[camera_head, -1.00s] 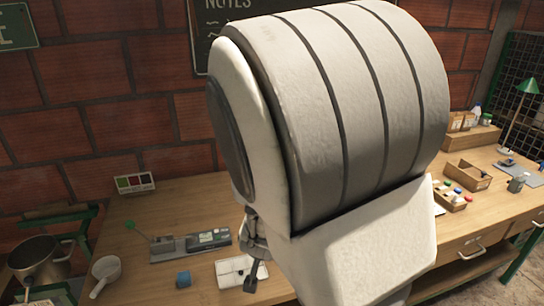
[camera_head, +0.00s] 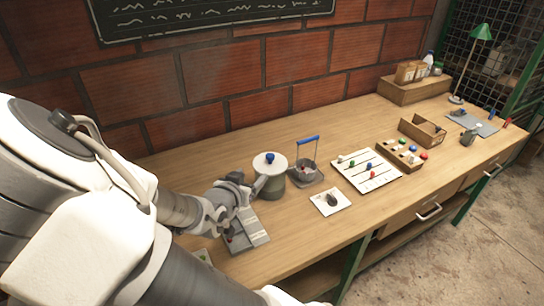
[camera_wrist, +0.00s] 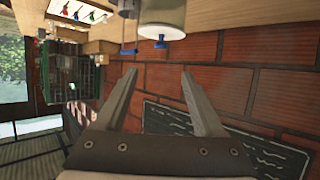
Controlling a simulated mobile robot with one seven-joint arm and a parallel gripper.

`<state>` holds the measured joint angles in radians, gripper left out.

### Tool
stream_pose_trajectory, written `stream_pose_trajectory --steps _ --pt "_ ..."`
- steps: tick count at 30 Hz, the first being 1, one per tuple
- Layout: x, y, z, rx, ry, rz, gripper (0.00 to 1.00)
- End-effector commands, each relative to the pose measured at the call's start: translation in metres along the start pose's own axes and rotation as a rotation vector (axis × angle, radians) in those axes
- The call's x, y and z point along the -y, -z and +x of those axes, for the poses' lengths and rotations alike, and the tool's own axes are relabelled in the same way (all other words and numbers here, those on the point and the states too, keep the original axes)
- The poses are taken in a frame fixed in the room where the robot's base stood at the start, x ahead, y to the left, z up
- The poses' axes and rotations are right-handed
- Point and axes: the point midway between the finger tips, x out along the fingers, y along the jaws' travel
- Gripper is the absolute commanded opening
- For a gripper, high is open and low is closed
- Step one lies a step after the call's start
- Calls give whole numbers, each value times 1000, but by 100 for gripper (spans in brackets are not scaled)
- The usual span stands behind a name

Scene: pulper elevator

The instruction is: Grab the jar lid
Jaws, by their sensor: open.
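The jar (camera_head: 270,188) is a grey pot standing on the workbench. Its white lid (camera_head: 262,164) is on top, with a blue knob (camera_head: 270,157) in the middle. My gripper (camera_head: 258,186) is just left of the jar, below lid height in the picture. In the wrist view the scene is upside down. My gripper (camera_wrist: 158,73) is open there with nothing between its fingers. The lid (camera_wrist: 162,32) and its knob (camera_wrist: 160,43) are beyond the fingertips, near the top. I cannot tell whether a finger touches the jar.
A grey holder with a blue handle (camera_head: 308,139) stands close right of the jar. A grey device (camera_head: 247,236) lies under my gripper. A white pad with a dark item (camera_head: 331,201) and a board with coloured knobs (camera_head: 367,171) are further right. The brick wall (camera_head: 270,75) rises behind.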

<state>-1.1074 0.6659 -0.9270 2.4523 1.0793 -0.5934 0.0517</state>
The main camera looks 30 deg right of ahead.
Motion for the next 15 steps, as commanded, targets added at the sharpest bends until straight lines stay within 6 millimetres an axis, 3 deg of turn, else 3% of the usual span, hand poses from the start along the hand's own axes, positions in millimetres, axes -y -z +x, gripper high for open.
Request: stream_pose_trajectory --steps 5,15 --pt "-1 2 8 -21 -7 -1 70" --pt "-2 2 62 -20 -8 -1 70"
